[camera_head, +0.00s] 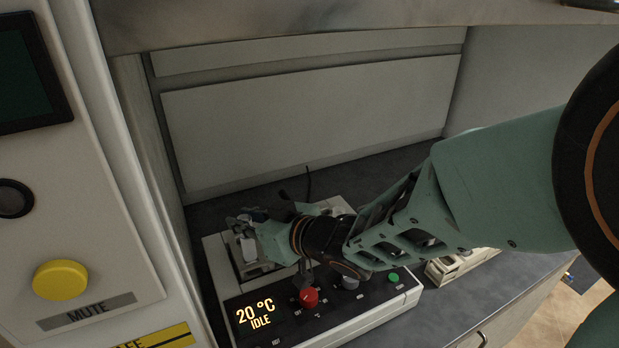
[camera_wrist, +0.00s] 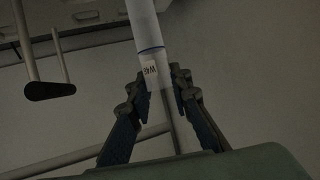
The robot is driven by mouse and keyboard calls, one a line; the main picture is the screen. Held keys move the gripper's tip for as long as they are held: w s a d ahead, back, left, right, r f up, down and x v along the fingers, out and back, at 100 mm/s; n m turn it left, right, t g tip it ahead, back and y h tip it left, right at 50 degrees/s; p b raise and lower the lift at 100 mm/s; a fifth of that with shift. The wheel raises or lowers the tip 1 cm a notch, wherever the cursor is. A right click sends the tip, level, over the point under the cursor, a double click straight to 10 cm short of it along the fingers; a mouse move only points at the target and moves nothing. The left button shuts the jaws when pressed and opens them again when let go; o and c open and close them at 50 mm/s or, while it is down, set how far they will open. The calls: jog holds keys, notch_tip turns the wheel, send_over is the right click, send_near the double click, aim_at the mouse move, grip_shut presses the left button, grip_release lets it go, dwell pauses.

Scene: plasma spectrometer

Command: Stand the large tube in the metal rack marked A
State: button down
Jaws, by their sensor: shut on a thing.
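In the wrist view my gripper (camera_wrist: 162,84) is shut on the large tube (camera_wrist: 147,30), a pale cylinder with a blue ring and a small printed label. The tube runs from the top edge down between the fingers. In the head view my gripper (camera_head: 242,226) is over the back left of a white heating unit (camera_head: 362,319). Only a small pale part at the fingers may be the tube there, and I cannot tell whether its lower end touches anything. No rack marked A can be made out.
The heating unit has a display (camera_head: 257,312) reading 20 °C IDLE, a red knob (camera_head: 309,297) and a green button (camera_head: 393,277). A beige rack-like object (camera_head: 462,263) is partly hidden behind my arm. A panel with a yellow MUTE button (camera_head: 60,280) stands at left.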

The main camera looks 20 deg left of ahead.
aim_at(251, 240)
jog(key=shift+f+b, duration=1.1)
jog(key=shift+f, duration=0.35)
jog(key=shift+f, duration=0.1)
jog(key=shift+f+b, duration=1)
jog(key=shift+f, duration=0.1)
jog(key=c, duration=1.7)
grip_release()
jog(key=shift+d, duration=0.1)
